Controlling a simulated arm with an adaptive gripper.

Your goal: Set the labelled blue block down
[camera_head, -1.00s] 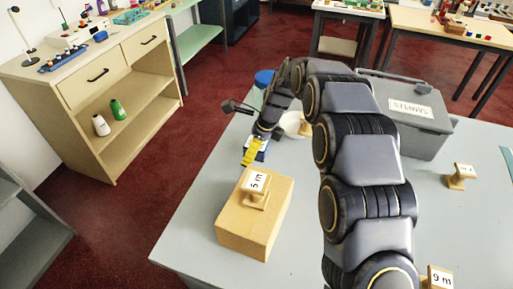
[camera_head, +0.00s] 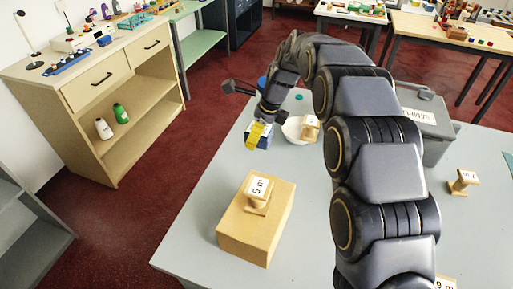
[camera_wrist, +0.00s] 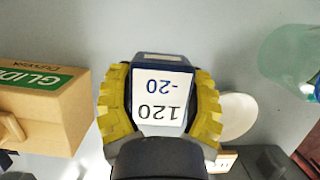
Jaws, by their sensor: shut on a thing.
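The blue block (camera_wrist: 158,59) carries a white label reading "-20" and "120", upside down in the wrist view. My gripper (camera_wrist: 160,105) has its yellow fingers on both sides of the block and is shut on it. In the head view my gripper (camera_head: 257,132) is over the back left of the grey counter (camera_head: 200,225), with a bit of the blue block (camera_head: 264,142) showing. I cannot tell whether the block touches the counter.
A cardboard box (camera_head: 240,233) bearing a "5 m" wooden stand (camera_head: 259,193) is in front. A white bowl (camera_head: 291,131) and a wooden stand (camera_head: 310,128) are right of my gripper. A grey samples case (camera_head: 436,135) stands behind my arm. The counter's left edge is close.

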